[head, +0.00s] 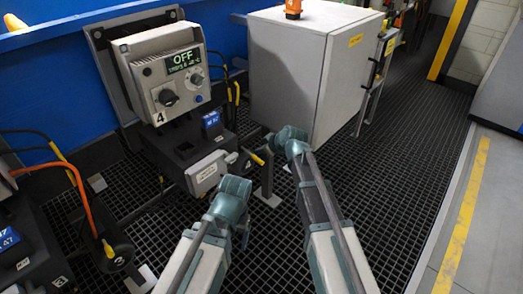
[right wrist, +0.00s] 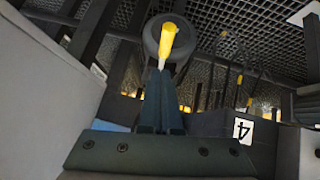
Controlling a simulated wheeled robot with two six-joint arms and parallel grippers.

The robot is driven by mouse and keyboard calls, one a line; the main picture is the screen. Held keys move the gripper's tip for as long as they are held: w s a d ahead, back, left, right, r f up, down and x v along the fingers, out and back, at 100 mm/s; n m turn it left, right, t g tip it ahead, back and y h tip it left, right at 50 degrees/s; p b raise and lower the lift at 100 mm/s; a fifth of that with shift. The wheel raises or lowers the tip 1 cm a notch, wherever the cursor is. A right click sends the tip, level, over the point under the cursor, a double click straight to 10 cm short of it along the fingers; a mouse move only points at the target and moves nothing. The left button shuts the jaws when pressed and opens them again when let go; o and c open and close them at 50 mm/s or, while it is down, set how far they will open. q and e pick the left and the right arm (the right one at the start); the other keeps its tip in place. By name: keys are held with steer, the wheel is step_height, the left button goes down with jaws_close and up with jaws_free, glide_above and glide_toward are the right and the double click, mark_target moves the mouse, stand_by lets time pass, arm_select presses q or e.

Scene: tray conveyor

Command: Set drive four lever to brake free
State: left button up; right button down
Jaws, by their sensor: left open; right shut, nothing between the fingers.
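Drive four's control box (head: 165,75) carries a "4" label and a display reading OFF. Below it is the dark drive unit (head: 190,140) with a grey terminal box (head: 208,172). The drive's yellow-handled lever (head: 257,158) shows small beside my right gripper (head: 269,152). In the right wrist view the yellow lever (right wrist: 167,42) stands in front of a dark round part, its lower end at or close to my shut, empty fingertips (right wrist: 160,75). I cannot tell whether they touch. My left gripper (head: 232,186) is open beside the terminal box; its fingers are mostly hidden.
A large grey cabinet (head: 285,75) stands just behind my right gripper. A neighbouring drive marked 3 (head: 118,260) with an orange cable is at the left. A thin post (head: 267,180) rises from the black grating. Open grating (head: 400,170) lies to the right.

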steer(key=p+v, duration=0.8)
steer(key=v, duration=0.4)
steer(key=shift+s+r+p, duration=0.25)
steer(key=shift+s+p, duration=0.05)
steer(key=shift+s, duration=0.05)
steer(key=s+a+f+m+g+h, duration=0.1)
steer(key=s+f+m+g+h, duration=0.25)
steer(key=s, duration=0.85)
steer(key=s+a+f+m+g+h, duration=0.1)
steer(key=s+f+m+g+h, duration=0.2)
steer(key=s, duration=0.9)
step_height(320, 180, up, 29)
steer(key=g+p, duration=0.1)
steer(key=p, duration=2.7)
steer(key=shift+d+p, duration=0.2)
steer(key=shift+p, duration=0.2)
